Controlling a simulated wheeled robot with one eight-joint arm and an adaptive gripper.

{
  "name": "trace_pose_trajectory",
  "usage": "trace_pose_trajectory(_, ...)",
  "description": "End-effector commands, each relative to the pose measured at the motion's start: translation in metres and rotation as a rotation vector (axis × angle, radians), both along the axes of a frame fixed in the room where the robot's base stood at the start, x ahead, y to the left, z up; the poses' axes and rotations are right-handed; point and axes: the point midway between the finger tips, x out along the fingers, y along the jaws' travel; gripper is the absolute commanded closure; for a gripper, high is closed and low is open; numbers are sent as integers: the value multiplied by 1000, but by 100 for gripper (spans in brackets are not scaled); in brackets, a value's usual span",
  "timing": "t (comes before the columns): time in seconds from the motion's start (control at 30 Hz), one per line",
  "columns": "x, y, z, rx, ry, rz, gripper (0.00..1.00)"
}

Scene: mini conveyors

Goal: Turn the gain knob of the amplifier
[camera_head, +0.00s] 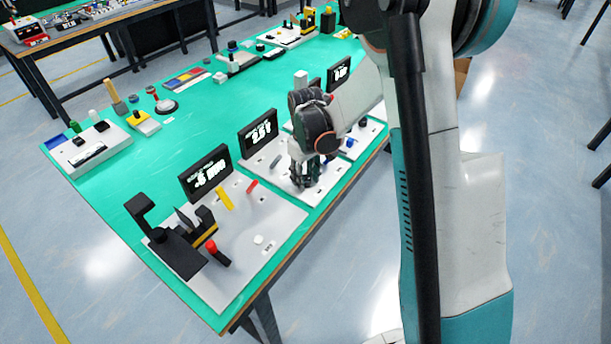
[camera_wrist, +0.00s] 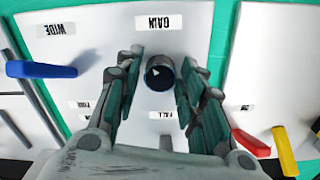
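The gain knob (camera_wrist: 159,74) is a small dark round knob on the amplifier's white panel (camera_wrist: 205,25), beside an upside-down "GAIN" label (camera_wrist: 158,22) in the wrist view. My gripper (camera_wrist: 160,64) is open, with one finger on each side of the knob and gaps showing between. I cannot tell how far the fingertips are above the panel. In the head view my gripper (camera_head: 304,172) is low over the amplifier panel (camera_head: 327,186), and it hides the knob there. A small pale marking shows on the knob's top.
A blue lever (camera_wrist: 40,70) stands left of the knob, by the "WIDE" label. Red (camera_wrist: 250,143) and yellow (camera_wrist: 285,152) handles lie to the right. In the head view, lit displays (camera_head: 258,133) stand behind the panels. A black device (camera_head: 170,245) occupies the near panel.

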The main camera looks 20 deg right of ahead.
Motion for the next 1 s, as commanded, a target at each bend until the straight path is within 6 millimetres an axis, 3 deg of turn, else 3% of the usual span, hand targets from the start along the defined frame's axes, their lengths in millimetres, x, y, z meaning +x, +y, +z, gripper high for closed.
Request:
trace_pose_trajectory(0.47, 0, 0, 9, 0, 1, 1, 52)
trace_pose_trajectory(1.0, 0, 0, 105, 0, 1, 0, 52)
